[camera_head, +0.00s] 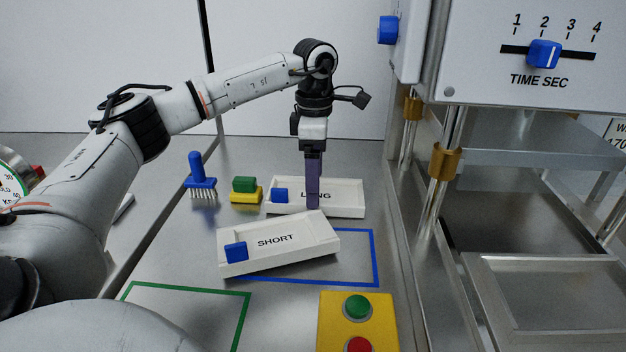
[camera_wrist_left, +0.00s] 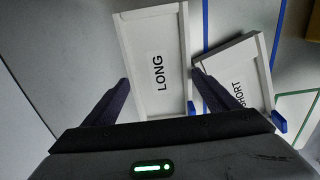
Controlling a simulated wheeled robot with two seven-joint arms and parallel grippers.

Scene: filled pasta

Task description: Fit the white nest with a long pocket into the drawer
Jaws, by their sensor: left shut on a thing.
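The white nest marked LONG (camera_head: 345,204) has a blue grip block on its left end and lies behind the nest marked SHORT on the metal worktop. My left gripper (camera_head: 313,203) points straight down over it. In the left wrist view its fingers stand on both long sides of the LONG nest (camera_wrist_left: 150,35), shut on it. I cannot tell whether it is lifted. The SHORT nest (camera_head: 295,250) lies askew in front, partly over a blue outline. The metal drawer (camera_head: 535,265) appears to be the framed tray at the lower right. My right gripper is out of view.
A blue brush (camera_head: 200,182) and a green-and-yellow block (camera_head: 245,191) stand to the left of the LONG nest. A yellow box with green and red buttons (camera_head: 330,310) is at the front. Metal posts (camera_head: 436,195) stand between worktop and machine. The green outline (camera_head: 190,287) is partly visible and clear.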

